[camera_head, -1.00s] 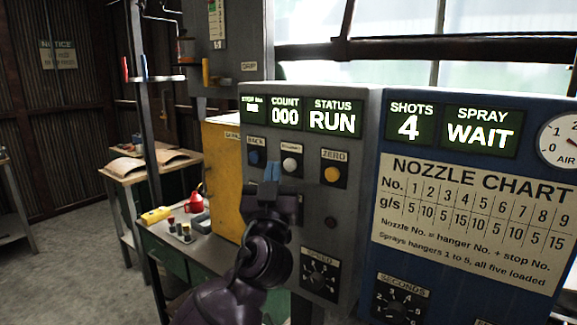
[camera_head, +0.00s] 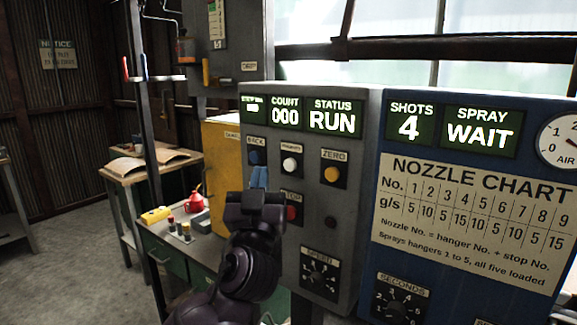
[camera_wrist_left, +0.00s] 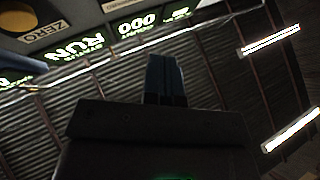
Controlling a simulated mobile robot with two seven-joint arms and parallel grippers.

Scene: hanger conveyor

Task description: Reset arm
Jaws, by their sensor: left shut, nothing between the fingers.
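My left gripper (camera_head: 259,177) is in front of the grey control panel (camera_head: 350,180), its blue fingertips together and empty, just below the BACK button (camera_head: 254,157). The fingers also show in the left wrist view (camera_wrist_left: 165,80), closed and pointing up past the panel's display. The white button (camera_head: 290,164), the orange ZERO button (camera_head: 332,174) and the red STOP button (camera_head: 291,212) are uncovered to its right. The panel display (camera_head: 335,118) reads COUNT 000 and STATUS RUN. My right gripper is not in view.
A blue spray panel (camera_head: 540,270) at the right reads SHOTS 4 and SPRAY WAIT. Its SECONDS dial (camera_head: 397,308) and the SPEED dial (camera_head: 319,273) are low. A bench with a red can (camera_head: 194,203) and a yellow item (camera_head: 156,214) stands left. A dark post (camera_head: 148,130) rises behind.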

